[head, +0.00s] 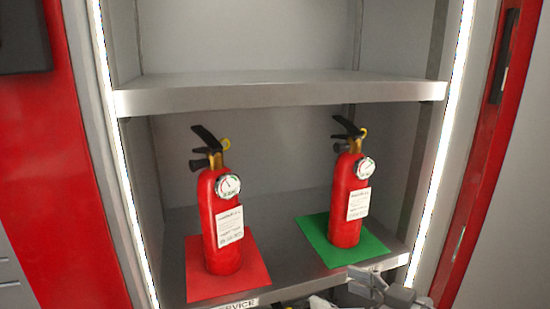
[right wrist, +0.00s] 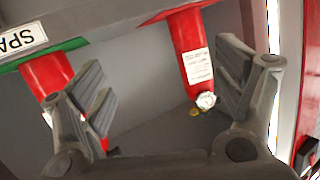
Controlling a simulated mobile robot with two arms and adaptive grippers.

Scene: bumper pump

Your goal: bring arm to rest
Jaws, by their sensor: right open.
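In the head view a red fire extinguisher (head: 220,225) with a round gauge and white label stands upright on a red mat (head: 255,275). A second red extinguisher (head: 345,205) stands upright on a green mat (head: 325,247) to its right. My right gripper (head: 375,289) is partly visible at the bottom edge, in front of the shelf. In the right wrist view, which looks upside down, my right gripper (right wrist: 163,88) is open with nothing between its fingers. Both extinguishers show beyond the fingers, one at the left (right wrist: 45,70) and one near the middle (right wrist: 190,50). My left gripper is out of view.
The extinguishers stand on a grey lower shelf (head: 285,245) in a cabinet. An empty upper shelf (head: 280,92) spans above them. Bright light strips (head: 440,150) line the cabinet sides, with red panels (head: 55,150) outside.

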